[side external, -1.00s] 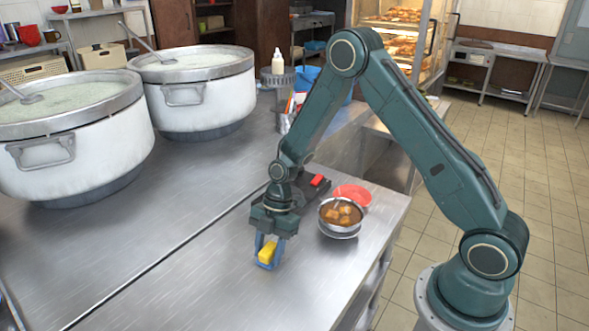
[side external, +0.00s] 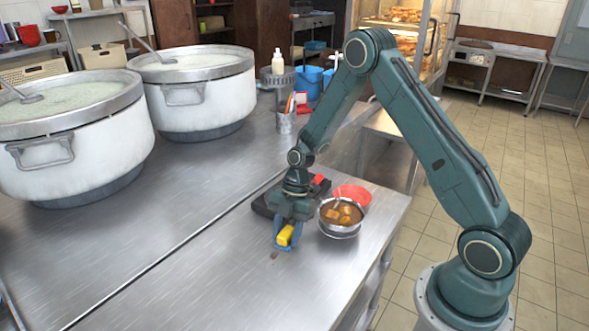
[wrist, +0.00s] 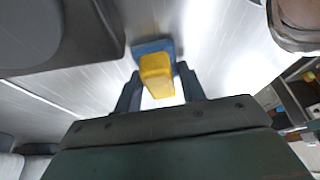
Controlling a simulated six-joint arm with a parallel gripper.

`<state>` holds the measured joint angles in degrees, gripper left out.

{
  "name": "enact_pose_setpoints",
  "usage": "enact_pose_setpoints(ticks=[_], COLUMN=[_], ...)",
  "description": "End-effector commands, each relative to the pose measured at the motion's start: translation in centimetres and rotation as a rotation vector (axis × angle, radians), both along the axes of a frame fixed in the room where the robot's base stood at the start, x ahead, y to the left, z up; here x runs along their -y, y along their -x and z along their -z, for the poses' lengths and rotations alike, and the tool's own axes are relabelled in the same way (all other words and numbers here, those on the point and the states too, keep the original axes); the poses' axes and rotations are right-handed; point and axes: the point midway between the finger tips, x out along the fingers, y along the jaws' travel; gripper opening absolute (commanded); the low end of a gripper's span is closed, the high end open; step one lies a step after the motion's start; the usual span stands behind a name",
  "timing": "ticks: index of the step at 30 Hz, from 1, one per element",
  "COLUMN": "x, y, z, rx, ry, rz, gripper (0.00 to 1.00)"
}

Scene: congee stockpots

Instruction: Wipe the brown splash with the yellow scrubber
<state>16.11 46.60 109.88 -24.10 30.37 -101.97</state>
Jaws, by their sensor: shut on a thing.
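My gripper (side external: 287,235) is shut on the yellow scrubber (side external: 285,236), just above or at the steel counter; I cannot tell whether it touches. In the wrist view the yellow scrubber (wrist: 157,75) sits between the two fingers of my gripper (wrist: 158,85), with a blue part at its far end. A small brown splash (side external: 275,255) shows on the counter just in front and slightly left of the scrubber in the side view. I cannot make the splash out in the wrist view.
A metal bowl of brown food (side external: 341,215) stands close right of my gripper, with a red dish (side external: 353,194) behind it. A black device (side external: 263,203) lies behind the gripper. Large stockpots (side external: 75,155) stand left. The counter's front is clear.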

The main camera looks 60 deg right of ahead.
Motion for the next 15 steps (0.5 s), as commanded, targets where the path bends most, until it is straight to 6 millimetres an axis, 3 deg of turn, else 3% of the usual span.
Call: enact_pose_setpoints(ticks=[15], x=[-4.8], y=[0.1], z=[0.0], rx=[-0.001], ry=[0.000], rz=[-0.003], gripper=[0.15])
